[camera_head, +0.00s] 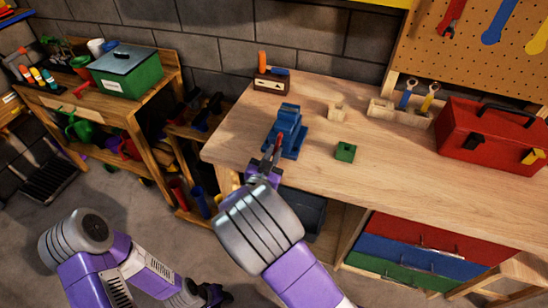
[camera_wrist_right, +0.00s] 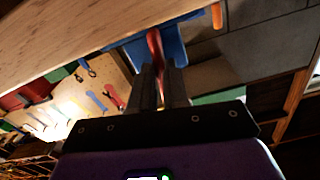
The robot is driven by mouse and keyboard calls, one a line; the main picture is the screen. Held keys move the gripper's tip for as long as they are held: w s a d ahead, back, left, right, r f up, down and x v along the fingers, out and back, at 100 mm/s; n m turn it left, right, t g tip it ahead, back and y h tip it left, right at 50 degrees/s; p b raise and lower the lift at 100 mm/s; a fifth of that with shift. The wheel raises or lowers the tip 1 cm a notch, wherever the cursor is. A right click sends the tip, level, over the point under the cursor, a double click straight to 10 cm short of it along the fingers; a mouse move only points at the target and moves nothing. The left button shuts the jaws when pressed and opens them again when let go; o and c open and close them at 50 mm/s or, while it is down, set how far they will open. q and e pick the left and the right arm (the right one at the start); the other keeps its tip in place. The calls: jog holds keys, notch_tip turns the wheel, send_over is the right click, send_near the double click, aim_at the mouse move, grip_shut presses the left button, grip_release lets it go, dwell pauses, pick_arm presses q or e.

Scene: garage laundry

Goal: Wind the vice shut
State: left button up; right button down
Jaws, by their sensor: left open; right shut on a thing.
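The blue vice (camera_head: 287,133) stands at the near left edge of the wooden workbench, and it also shows in the right wrist view (camera_wrist_right: 178,45). Its red handle (camera_head: 278,142) points toward me over the bench edge. My right gripper (camera_head: 268,164) is shut on the handle. In the right wrist view the red handle (camera_wrist_right: 155,48) runs between the two fingers of the gripper (camera_wrist_right: 161,72). The gap between the vice jaws cannot be made out. My left gripper (camera_head: 215,294) hangs low at the bottom of the head view, open and away from the bench.
On the workbench (camera_head: 400,190) are a green block (camera_head: 345,152), a small wooden block (camera_head: 338,112), a wooden tool holder (camera_head: 398,112) and a red toolbox (camera_head: 490,138). A box with an orange-handled tool (camera_head: 270,80) stands behind the vice. Drawers (camera_head: 415,248) sit below.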

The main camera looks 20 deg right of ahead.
jog(key=shift+a+f+m+b, duration=0.15)
jog(key=shift+m+b, duration=0.2)
jog(key=shift+m, duration=0.55)
jog(key=c, duration=1.1)
grip_release()
jog(key=shift+s+r, duration=0.2)
jog(key=shift+w, duration=0.1)
jog(key=p+v, duration=0.1)
jog(key=v, duration=0.6)
jog(key=shift+s+a, duration=0.1)
jog(key=shift+s, duration=0.15)
